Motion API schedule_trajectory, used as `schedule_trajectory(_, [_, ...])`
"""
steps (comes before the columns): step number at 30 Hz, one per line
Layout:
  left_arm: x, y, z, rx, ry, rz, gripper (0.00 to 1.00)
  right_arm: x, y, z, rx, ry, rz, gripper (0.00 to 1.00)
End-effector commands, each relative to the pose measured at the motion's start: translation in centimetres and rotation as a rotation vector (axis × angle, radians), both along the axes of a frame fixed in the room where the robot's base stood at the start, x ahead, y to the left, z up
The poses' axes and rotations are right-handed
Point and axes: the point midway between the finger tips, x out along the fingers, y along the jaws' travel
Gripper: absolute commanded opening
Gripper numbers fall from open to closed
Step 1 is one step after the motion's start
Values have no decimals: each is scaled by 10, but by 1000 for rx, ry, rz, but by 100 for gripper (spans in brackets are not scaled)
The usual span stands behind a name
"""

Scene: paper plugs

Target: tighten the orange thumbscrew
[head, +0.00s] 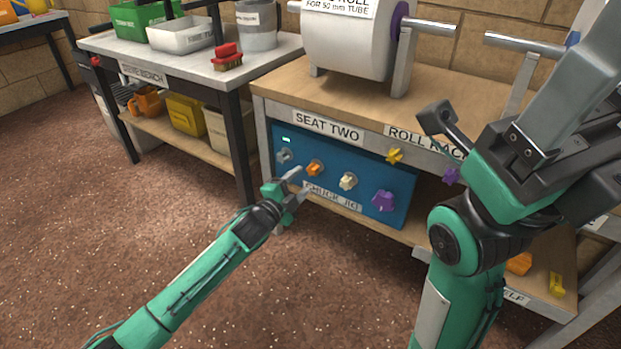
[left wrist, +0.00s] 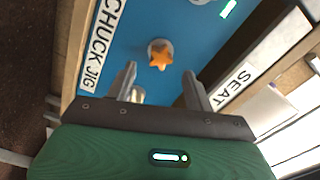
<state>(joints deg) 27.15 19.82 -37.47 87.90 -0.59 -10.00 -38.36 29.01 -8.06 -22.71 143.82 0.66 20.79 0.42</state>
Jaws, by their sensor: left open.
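The orange thumbscrew (head: 315,168) is a star-shaped knob on the blue chuck jig panel (head: 365,178), under the SEAT TWO label. My left gripper (head: 301,181) is open just in front of the panel, close to the thumbscrew. In the left wrist view the thumbscrew (left wrist: 160,56) sits ahead of the gap between the open fingers (left wrist: 160,75), apart from both.
On the panel, a grey knob (head: 284,156) is left of the thumbscrew, with a cream knob (head: 347,181) and a purple knob (head: 384,201) to its right. A yellow knob (head: 394,155) is at the panel's upper edge. The white roll (head: 350,45) stands on the bench above. The floor in front is clear.

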Motion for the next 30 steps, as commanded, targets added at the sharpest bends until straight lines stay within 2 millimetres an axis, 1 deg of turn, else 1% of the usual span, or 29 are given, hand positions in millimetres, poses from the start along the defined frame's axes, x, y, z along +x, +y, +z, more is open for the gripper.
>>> schedule_trajectory(1, [4,-2,-1,0,-2,0,53,-2,-1,-2,4,-6,2,73])
schedule_trajectory(6, [9,-5,0,0,0,1,53,-3,-2,1,9,-9,5,73])
schedule_trajectory(14, [10,-6,1,1,1,1,53,-3,-2,2,9,-9,5,73])
schedule_trajectory(17, [9,-6,3,-22,14,1,53,-3,-2,7,9,-11,5,73])
schedule_trajectory(18, [9,-6,4,-51,30,0,53,-4,-2,11,9,-14,3,73])
schedule_trajectory(21, [9,-6,7,-164,96,1,53,6,3,3,-19,22,-10,73])
schedule_trajectory(23, [9,-6,8,-243,139,1,53,8,5,1,-30,33,-17,73])
schedule_trajectory(29, [9,-6,8,-530,298,1,53,13,11,-6,-66,69,-26,73])
schedule_trajectory(30, [9,-6,8,-601,337,2,53,13,12,-7,-73,76,-27,73])
